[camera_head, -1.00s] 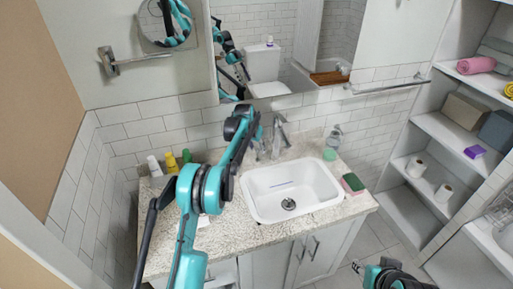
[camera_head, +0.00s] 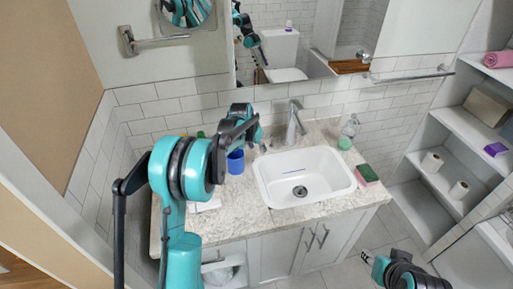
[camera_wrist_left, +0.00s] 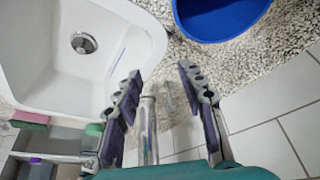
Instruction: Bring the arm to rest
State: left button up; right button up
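My left arm comes in from the left, bent over the counter (camera_head: 235,222). My left gripper (camera_head: 250,136) is near the back wall, left of the faucet (camera_head: 295,122). In the left wrist view its fingers (camera_wrist_left: 160,72) are apart with nothing held between them. A blue cup (camera_head: 235,162) stands on the counter just below the gripper; its rim also shows in the left wrist view (camera_wrist_left: 219,38), apart from the fingers. My right gripper (camera_head: 367,257) is low at the right, above the floor; its finger opening is too small to tell.
The white sink (camera_head: 262,185) is right of the cup, with a sponge (camera_head: 366,174) and soap bottle (camera_head: 348,134) beside it. Mirror and tiled wall stand close behind. Shelves (camera_head: 425,205) with rolls and towels are at the right.

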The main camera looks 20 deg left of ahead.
pick_arm(q)
jog(key=shift+s+r, duration=0.1)
dwell(0.4)
jog(key=s+d+r+n+t, duration=0.1)
jog(key=s+d+r, duration=0.2)
jog(key=s+r, duration=0.45)
jog(key=s+d+r, duration=0.3)
jog(key=s+r, duration=0.2)
jog(key=s, duration=0.5)
jog(key=s+d+f+n+t, duration=0.1)
jog(key=s+d+f, duration=0.2)
jog(key=s, duration=1.5)
jog(key=shift+s+d+t+y, duration=0.2)
jog(key=shift+s+t+y, duration=0.1)
jog(key=shift+y, duration=0.1)
